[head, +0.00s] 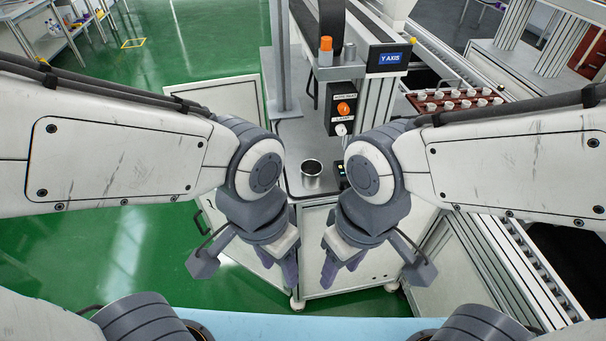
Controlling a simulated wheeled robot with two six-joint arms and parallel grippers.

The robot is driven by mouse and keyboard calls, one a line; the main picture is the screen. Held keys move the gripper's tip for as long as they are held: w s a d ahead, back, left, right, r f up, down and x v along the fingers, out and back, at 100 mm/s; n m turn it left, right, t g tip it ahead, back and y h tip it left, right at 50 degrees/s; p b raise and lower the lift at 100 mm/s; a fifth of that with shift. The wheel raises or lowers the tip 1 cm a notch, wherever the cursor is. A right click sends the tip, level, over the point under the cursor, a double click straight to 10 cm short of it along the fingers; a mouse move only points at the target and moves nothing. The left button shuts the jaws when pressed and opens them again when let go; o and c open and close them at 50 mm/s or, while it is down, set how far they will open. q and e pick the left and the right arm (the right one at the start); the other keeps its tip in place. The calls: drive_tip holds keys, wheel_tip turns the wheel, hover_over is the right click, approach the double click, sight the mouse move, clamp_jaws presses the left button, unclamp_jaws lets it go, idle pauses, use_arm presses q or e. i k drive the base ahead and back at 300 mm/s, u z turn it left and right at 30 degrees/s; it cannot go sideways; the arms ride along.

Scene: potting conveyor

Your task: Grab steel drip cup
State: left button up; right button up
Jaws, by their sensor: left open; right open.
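The steel drip cup (312,181) is a small round metal cup with a dark inside. In the head view it stands upright on the grey top of the cabinet, between my two wrists. My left gripper (290,272) points down, nearer to me than the cup and to its lower left. My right gripper (328,272) points down on the other side, to the cup's lower right. Both grippers are open and empty, and apart from the cup. The fingertips are small and partly hidden by the wrists.
A black control box (343,107) with an orange knob stands behind the cup. A small dark device (341,171) sits to the cup's right. A red-brown tray (455,101) of small white cups lies at the right. A light blue surface (300,328) lies in front of me.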

sight(311, 169)
drive_tip(key=k, duration=0.5)
drive_tip(key=z, duration=1.1)
drive_tip(key=i, duration=0.9)
drive_tip(key=u, duration=2.05)
